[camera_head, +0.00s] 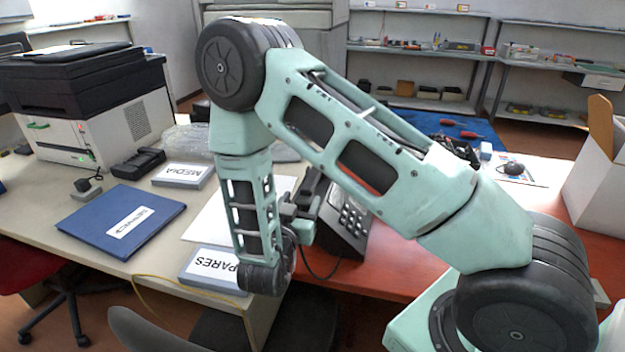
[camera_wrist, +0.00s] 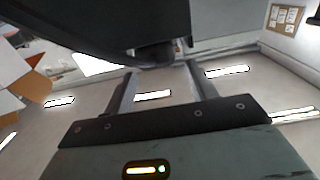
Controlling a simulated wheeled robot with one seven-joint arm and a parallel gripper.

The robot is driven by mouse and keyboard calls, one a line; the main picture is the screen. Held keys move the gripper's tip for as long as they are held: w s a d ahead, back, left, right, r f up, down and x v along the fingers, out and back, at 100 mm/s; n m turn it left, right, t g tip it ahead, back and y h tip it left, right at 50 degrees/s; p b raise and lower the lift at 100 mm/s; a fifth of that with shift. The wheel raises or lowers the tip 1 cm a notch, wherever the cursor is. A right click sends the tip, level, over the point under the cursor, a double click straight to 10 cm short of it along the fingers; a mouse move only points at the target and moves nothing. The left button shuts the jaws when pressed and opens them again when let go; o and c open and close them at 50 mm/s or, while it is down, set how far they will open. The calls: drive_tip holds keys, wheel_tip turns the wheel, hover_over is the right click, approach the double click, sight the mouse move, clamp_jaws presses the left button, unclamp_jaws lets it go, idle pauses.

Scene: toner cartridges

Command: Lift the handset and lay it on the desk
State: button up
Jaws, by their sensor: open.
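The dark desk phone (camera_head: 345,218), with its keypad, stands on the red desk in the middle of the head view, partly hidden behind my arm. Its black handset (camera_head: 312,190) appears to lie along the phone's left side. My gripper (camera_head: 303,208) is at the phone's left side, close to the handset; contact cannot be made out. In the wrist view my gripper (camera_wrist: 163,80) shows two spread fingers, with nothing clearly held between them. A large dark shape, probably phone or handset, fills the top of that view just beyond the fingertips.
Left of the phone lie a box marked SPARES (camera_head: 212,268), a blue binder (camera_head: 122,220) and a MEDIA box (camera_head: 183,175). A printer (camera_head: 95,110) stands at the back left. A phone cord hangs below the phone.

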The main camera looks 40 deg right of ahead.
sight(305, 192)
drive_tip(key=p+x, duration=0.1)
drive_tip(key=x, duration=0.5)
drive_tip(key=shift+w+d+r+p, duration=0.15)
drive_tip(key=shift+d+p, duration=0.1)
drive_tip(key=shift+p, duration=0.15)
drive_tip(key=c, duration=1.2)
